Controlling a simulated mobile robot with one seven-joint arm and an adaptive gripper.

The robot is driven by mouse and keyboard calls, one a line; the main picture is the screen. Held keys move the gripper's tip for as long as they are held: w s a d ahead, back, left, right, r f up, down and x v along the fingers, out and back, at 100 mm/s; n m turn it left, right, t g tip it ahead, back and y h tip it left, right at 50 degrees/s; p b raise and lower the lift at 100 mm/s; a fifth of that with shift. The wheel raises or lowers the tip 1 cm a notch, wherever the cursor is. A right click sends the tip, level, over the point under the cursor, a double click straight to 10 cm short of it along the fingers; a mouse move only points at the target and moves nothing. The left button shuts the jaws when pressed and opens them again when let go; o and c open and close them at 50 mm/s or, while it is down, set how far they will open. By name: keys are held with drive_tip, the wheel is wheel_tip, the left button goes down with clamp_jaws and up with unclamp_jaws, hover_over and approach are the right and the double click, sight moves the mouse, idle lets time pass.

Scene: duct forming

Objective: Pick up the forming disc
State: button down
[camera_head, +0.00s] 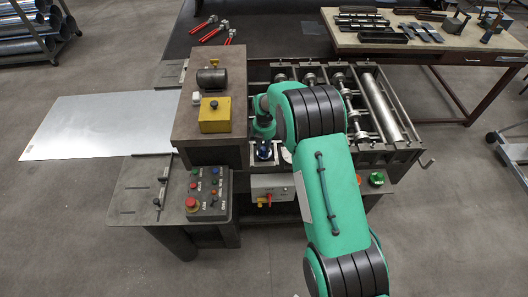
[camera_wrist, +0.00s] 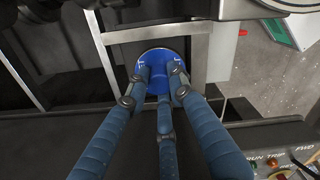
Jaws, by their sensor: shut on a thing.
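The forming disc appears to be the round blue piece (camera_wrist: 158,57) with a pale rim and small white marks, at the upper middle of the wrist view. My gripper (camera_wrist: 157,84) has its blue-grey fingers closed around it, two from the sides and one from below. The fingers hide part of the disc. In the head view my gripper (camera_head: 264,151) is at the near edge of the machine, beside the brown housing. My own arm covers much of that spot. I cannot tell whether the disc still touches the machine.
The roll-forming machine has metal rollers (camera_head: 382,107) to the right of my arm. A brown housing (camera_head: 180,125) with a yellow box (camera_head: 214,115) stands left. A control panel (camera_head: 209,194) is at front left. A metal sheet (camera_head: 100,125) extends left. A tool table (camera_head: 430,42) is behind right.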

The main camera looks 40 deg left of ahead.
sight(264, 149)
drive_tip(key=shift+r, duration=0.15)
drive_tip(key=shift+r+b, duration=0.45)
drive_tip(key=shift+r, duration=0.95)
drive_tip(key=shift+d+r, duration=0.1)
drive_tip(key=shift+r, duration=0.15)
drive_tip(key=s+d+r+b, duration=0.1)
drive_tip(key=s+d+b, duration=0.1)
drive_tip(key=s+d, duration=0.7)
drive_tip(key=d, duration=0.3)
drive_tip(key=shift+s+d+r, duration=0.2)
drive_tip(key=shift+s+d, duration=0.05)
drive_tip(key=shift+s, duration=0.05)
drive_tip(key=shift+w+d, duration=0.1)
